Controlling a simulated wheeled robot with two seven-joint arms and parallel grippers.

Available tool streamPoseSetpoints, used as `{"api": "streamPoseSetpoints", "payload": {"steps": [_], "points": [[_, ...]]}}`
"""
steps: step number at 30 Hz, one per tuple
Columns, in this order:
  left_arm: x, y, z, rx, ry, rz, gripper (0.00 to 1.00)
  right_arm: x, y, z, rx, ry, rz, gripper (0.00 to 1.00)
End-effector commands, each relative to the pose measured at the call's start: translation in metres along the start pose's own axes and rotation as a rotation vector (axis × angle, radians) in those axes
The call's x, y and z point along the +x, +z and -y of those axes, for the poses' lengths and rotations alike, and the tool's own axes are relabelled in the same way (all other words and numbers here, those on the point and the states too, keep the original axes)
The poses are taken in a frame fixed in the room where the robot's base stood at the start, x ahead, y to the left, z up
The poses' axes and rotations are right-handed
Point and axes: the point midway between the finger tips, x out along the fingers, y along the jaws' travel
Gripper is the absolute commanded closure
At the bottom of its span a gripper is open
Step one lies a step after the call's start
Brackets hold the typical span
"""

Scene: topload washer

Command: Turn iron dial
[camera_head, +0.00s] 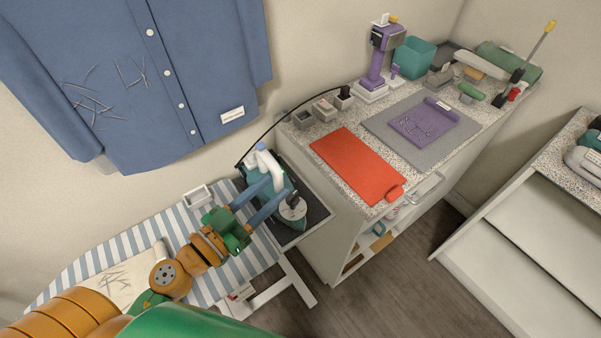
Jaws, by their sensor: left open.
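The iron (264,163), teal with a white handle, rests on a dark pad at the right end of the striped ironing board. A small round grey part (293,203), perhaps its dial, shows at the near right side of the iron. My left gripper (279,189) reaches in from the lower left. Its two blue fingers are open and spread apart, with their tips at the iron close to the grey part. I cannot tell whether they touch it. The fingers hide part of the iron's body. My right gripper is not in view.
The ironing board (85,262) holds a small white box (198,196) and a folded cloth. A cord runs from the iron to a speckled counter (300,143) with a red mat (357,163) and several items. A blue shirt (150,90) hangs on the wall.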

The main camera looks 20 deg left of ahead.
Motion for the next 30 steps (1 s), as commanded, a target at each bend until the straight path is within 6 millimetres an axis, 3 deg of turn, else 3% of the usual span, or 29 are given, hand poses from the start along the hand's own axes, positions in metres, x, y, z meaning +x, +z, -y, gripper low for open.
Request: {"api": "streamPoseSetpoints", "payload": {"steps": [6, 10, 12, 21, 30], "points": [[0.0, 0.058, 0.001, -0.005, -0.005, -0.001, 0.56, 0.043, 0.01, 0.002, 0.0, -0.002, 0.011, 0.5], [0.0, 0.087, 0.001, -0.005, -0.005, -0.001, 0.56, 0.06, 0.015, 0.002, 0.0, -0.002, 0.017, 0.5], [0.016, 0.073, 0.001, -0.001, -0.002, -0.005, 0.56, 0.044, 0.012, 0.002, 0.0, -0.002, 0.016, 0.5], [0.065, 0.075, 0.001, -0.002, -0.003, -0.002, 0.56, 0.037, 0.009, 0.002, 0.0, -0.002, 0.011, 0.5], [0.075, 0.076, 0.0, -0.001, -0.002, 0.0, 0.56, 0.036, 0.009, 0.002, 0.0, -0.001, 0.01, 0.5]]}}
